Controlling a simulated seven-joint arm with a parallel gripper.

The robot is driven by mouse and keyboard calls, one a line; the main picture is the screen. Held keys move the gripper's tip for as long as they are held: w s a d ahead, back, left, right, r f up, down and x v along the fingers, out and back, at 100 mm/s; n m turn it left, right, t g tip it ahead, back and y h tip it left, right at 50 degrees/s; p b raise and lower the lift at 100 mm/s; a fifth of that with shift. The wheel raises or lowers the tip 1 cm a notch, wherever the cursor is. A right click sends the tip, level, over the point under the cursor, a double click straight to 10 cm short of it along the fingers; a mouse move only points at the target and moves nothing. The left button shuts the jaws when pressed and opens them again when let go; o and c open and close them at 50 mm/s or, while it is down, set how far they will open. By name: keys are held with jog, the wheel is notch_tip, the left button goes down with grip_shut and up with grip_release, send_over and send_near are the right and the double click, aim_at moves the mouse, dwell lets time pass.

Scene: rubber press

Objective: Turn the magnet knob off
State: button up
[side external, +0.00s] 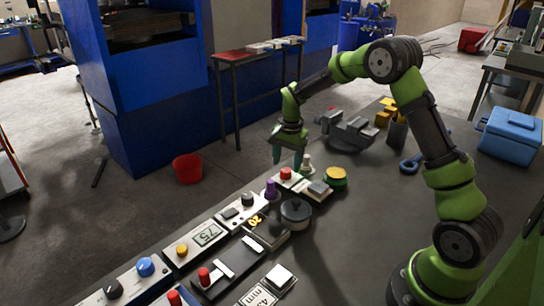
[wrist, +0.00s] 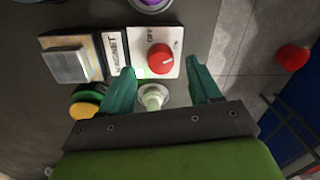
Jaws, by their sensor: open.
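The magnet knob (wrist: 160,58) is a red round knob with a pale pointer line on a white plate (wrist: 166,76) with OFF and ON lettering. A label reading MAGNET (wrist: 114,52) is beside the plate in the wrist view. The pointer appears to lie toward ON. In the side view the red knob (side external: 285,173) is on the bench edge, below my gripper. My gripper (wrist: 160,78) is open, its two teal fingers either side of the knob's near side and apart from it. It also shows in the side view (side external: 287,160), above the panel.
A pale green-white button (wrist: 153,97) stands between the fingers' bases. A grey square button (wrist: 68,64), a yellow-green button (wrist: 87,101) and a purple knob (side external: 271,190) are close by. A grey vise (side external: 347,130) is behind. A red bucket (side external: 187,168) stands on the floor.

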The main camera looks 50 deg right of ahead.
aim_at(286, 170)
jog(key=shift+w+f, duration=0.1)
jog(key=shift+f, duration=1.4)
jog(key=c, duration=1)
jog(key=shift+c, duration=0.2)
